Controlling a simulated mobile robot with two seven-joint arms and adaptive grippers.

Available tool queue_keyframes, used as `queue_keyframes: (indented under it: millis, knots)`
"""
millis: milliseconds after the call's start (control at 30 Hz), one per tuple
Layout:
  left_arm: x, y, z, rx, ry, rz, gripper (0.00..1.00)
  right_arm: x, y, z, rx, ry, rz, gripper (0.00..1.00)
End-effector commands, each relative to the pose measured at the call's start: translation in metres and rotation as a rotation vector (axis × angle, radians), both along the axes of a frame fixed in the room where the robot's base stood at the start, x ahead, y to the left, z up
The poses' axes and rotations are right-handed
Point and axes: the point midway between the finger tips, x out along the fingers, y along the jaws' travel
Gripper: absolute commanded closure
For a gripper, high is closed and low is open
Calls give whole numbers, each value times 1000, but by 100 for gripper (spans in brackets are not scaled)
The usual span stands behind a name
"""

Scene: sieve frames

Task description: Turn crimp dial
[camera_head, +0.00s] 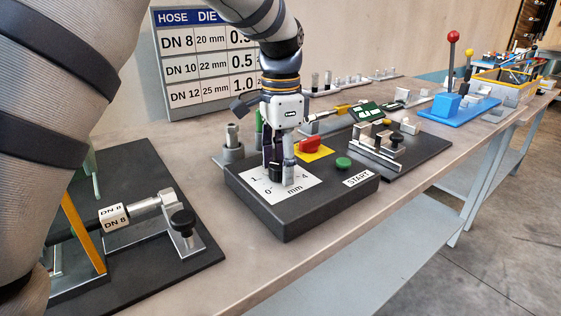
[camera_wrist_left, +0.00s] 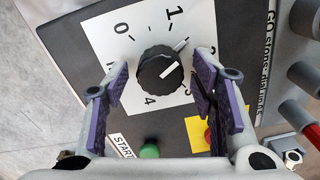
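The crimp dial (camera_head: 276,171) is a black ribbed knob on a white scale plate (camera_head: 299,192) with numbers from 0 to 4 and "mm". In the left wrist view the dial (camera_wrist_left: 157,72) has a white line, and a light pointer at its edge points up and right, just past the 1. My left gripper (camera_head: 279,160) reaches down over the dial. In the wrist view its purple-padded fingers (camera_wrist_left: 158,85) stand open on either side of the dial, with gaps between pads and knob. My right gripper is not in view.
The dark control box (camera_head: 330,206) also carries a green START button (camera_head: 343,162) and a red switch (camera_head: 311,146) on yellow. A DN 8 hose fixture (camera_head: 115,217) stands at left. A hose die chart (camera_head: 198,68) stands behind. More fixtures line the bench at right.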

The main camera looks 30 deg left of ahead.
Motion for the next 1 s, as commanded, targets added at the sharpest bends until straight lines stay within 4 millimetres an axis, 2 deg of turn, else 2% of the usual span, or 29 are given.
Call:
queue_keyframes:
  millis: [33,167,567,1000]
  knots:
    - [0,0,0,0,0,0,64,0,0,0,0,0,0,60]
    - [0,0,0,0,0,0,94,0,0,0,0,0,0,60]
    - [0,0,0,0,1,59,94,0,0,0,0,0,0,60]
    - [1,1,0,0,2,419,94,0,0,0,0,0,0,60]
